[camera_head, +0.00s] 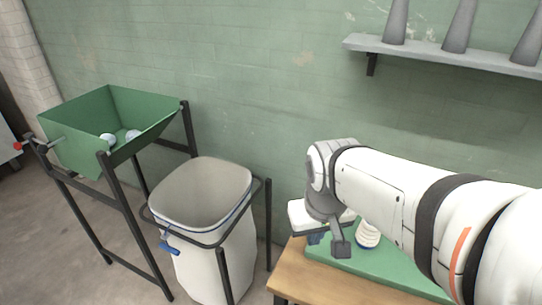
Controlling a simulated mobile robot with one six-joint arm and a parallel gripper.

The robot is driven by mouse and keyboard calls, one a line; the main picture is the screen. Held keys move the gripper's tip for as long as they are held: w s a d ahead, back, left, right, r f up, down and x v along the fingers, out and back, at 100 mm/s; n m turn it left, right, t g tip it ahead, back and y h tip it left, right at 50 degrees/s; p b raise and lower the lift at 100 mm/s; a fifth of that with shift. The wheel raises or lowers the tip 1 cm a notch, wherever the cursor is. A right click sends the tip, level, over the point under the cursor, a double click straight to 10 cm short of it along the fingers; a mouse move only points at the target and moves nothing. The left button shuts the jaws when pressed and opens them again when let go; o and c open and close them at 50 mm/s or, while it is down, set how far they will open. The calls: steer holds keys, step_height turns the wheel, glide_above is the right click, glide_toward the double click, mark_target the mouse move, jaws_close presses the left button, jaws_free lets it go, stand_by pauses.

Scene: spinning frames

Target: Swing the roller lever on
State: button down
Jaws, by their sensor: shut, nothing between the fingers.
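A thin dark rod with a red end (18,146) sticks out at the left of the green hopper; I cannot tell whether it is the roller lever. No other part is clearly a roller lever. My gripper (341,248) points down over the left end of the wooden table, shut and empty, far to the right of the rod. My white arm comes in from the right and hides much of the table.
The green hopper (75,125) on a dark frame holds pale balls. A white bin (215,260) with a blue clip (170,245) stands between it and the wooden table (325,287). A ribbed white piece (368,236) stands on a green mat (385,268). A wall shelf (430,52) holds grey cones.

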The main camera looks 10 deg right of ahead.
steer(key=w+a+n+g+h+p, duration=0.1)
steer(key=w+n, duration=0.3)
steer(key=w, duration=0.8)
steer(key=w+a+f+n+g+h+p, duration=0.1)
steer(key=w+a+n+g+p, duration=0.3)
steer(key=w, duration=0.8)
steer(key=shift+w+a+h, duration=0.25)
steer(key=shift+w+h, duration=0.05)
steer(key=shift+h, duration=0.1)
steer(key=s+d+f+p, duration=0.2)
steer(key=s+d+f, duration=0.3)
steer(key=f, duration=0.4)
steer(key=shift+s+d, duration=0.2)
steer(key=shift+s, duration=0.15)
steer(key=shift+f, duration=0.1)
